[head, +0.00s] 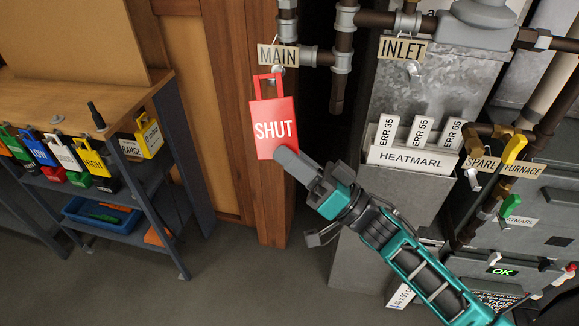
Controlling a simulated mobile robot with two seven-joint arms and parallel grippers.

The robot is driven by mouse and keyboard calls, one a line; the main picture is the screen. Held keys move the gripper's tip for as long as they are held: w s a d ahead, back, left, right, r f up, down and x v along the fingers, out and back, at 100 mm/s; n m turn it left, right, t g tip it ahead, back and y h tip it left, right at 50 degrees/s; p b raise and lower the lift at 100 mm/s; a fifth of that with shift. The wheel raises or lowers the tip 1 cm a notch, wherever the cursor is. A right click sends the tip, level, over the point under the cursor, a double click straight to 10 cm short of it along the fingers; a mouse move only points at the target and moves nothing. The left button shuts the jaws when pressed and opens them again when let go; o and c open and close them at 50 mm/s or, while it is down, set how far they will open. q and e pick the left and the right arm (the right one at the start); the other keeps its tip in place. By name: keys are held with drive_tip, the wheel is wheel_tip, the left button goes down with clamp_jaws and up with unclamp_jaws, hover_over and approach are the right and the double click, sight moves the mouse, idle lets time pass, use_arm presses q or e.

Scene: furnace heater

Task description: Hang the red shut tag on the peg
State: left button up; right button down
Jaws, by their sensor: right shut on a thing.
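The red tag (273,127) reads SHUT and has a red loop handle at its top. My right gripper (283,157) is shut on the tag's lower right edge and holds it upright in front of the wooden post. The tag's loop is just below the MAIN label (278,56). A small pale peg (279,71) shows under that label, near the top of the loop. I cannot tell whether the loop is around the peg or only in front of it. Another peg (413,69) is under the INLET label (403,49). My left gripper is not in view.
A shelf unit (180,150) at the left holds several coloured tags and a blue bin (101,215). Pipes (343,50) run above and right of the tag. A grey cabinet with a HEATMARL card holder (412,160) and brass valves stand at the right.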

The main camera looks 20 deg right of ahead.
drive_tip(key=shift+w+d+f+b, duration=0.15)
drive_tip(key=shift+w+d+b, duration=0.6)
drive_tip(key=shift+w, duration=0.35)
drive_tip(key=shift+w+d+f, duration=0.3)
drive_tip(key=shift+w, duration=0.15)
drive_tip(key=shift+w+d+f, duration=0.1)
drive_tip(key=shift+w+f, duration=0.05)
drive_tip(key=c, duration=1.1)
unclamp_jaws()
